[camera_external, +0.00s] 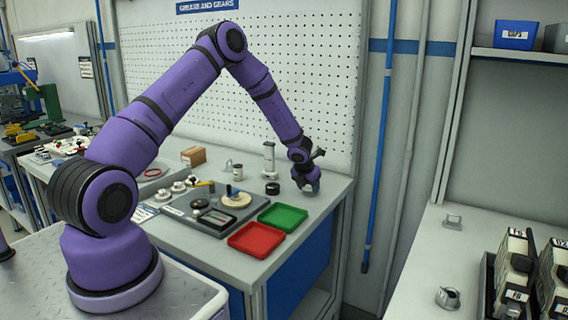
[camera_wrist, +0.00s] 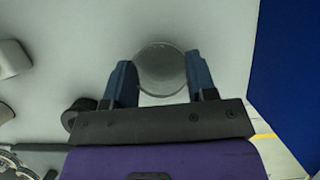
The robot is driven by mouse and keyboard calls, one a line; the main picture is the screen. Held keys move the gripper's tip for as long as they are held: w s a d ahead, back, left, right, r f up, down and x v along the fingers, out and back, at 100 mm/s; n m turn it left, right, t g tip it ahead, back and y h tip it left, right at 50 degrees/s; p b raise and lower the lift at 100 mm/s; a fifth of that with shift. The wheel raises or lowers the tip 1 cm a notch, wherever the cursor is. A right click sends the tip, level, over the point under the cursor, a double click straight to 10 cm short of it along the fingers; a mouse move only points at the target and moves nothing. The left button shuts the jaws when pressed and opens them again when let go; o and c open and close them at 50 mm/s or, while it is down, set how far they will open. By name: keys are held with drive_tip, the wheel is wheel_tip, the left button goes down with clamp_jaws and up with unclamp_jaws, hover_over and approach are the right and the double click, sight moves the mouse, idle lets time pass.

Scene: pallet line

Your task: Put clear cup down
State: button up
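The clear cup (camera_wrist: 161,66) shows as a grey, see-through round shape between the two blue fingers of my gripper (camera_wrist: 160,76) in the wrist view. Both fingers meet its sides, so my gripper is shut on it. In the external view my gripper (camera_external: 307,180) is low over the back right corner of the grey workbench (camera_external: 325,195), pointing down. The cup is small and mostly hidden there. I cannot tell whether its base touches the bench top.
A green tray (camera_external: 283,217) and a red tray (camera_external: 256,239) lie at the bench's front right. A black round part (camera_external: 272,188) and a pale upright cylinder (camera_external: 268,158) stand left of my gripper. A pegboard (camera_external: 290,80) rises behind. The bench's right edge is close.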

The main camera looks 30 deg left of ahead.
drive_tip(key=o, duration=0.4)
drive_tip(key=s+a+r+n+y, duration=0.1)
drive_tip(key=s+a+r+n, duration=0.2)
drive_tip(key=s+r+n, duration=0.65)
drive_tip(key=s+a+r+n+y, duration=0.15)
drive_tip(key=s+r, duration=0.45)
drive_tip(key=r, duration=0.8)
drive_tip(key=s+a+r+n+y, duration=0.1)
drive_tip(key=s+a+r+n, duration=0.2)
drive_tip(key=s+r+n, duration=0.65)
drive_tip(key=s+r+n+h, duration=0.1)
drive_tip(key=s+r+n, duration=0.2)
drive_tip(key=s+n, duration=0.2)
drive_tip(key=s+r+n+h, duration=0.1)
drive_tip(key=s+r+n, duration=0.2)
drive_tip(key=s, duration=0.9)
drive_tip(key=s+r+n+h, duration=0.1)
drive_tip(key=s+r+n, duration=0.2)
drive_tip(key=s+n, duration=0.4)
drive_tip(key=shift+s+a+n+h, duration=0.25)
drive_tip(key=shift+s+a, duration=0.05)
drive_tip(key=shift+s, duration=0.35)
